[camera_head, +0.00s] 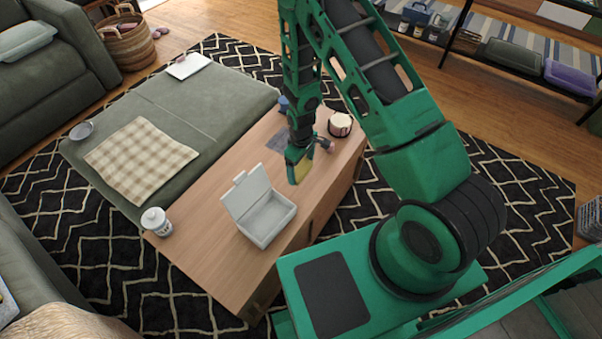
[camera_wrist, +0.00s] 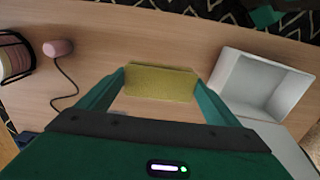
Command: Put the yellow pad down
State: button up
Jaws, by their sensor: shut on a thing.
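The yellow pad (camera_wrist: 161,82) is held between the two fingers of my gripper (camera_wrist: 160,92) in the wrist view. It lies across the gap, one end at each fingertip. In the head view, my gripper (camera_head: 297,166) is low over the wooden table, and a bit of the yellow pad (camera_head: 301,172) shows at its fingers. The gap between the pad and the table top (camera_head: 207,210) is hard to judge; I cannot tell whether they touch.
An open white box (camera_head: 265,218) stands left of my gripper on the table; it also shows in the wrist view (camera_wrist: 225,68). A pink corded object (camera_wrist: 58,48) and a round striped container (camera_head: 340,125) are on the other side. A lidded white canister (camera_head: 156,222) stands at the table's far left.

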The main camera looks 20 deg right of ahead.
aim_at(305, 164)
jog(key=shift+w+d+f, duration=0.35)
jog(key=shift+d+f, duration=0.05)
jog(key=shift+d, duration=0.15)
jog(key=shift+w+d+f, duration=0.35)
jog(key=shift+d+f, duration=0.05)
jog(key=shift+d, duration=0.15)
jog(key=shift+f, duration=2)
jog(key=shift+f, duration=0.1)
jog(key=o, duration=0.9)
notch_tip(305, 164, up, 12)
jog(key=shift+r, duration=0.15)
jog(key=shift+r, duration=0.1)
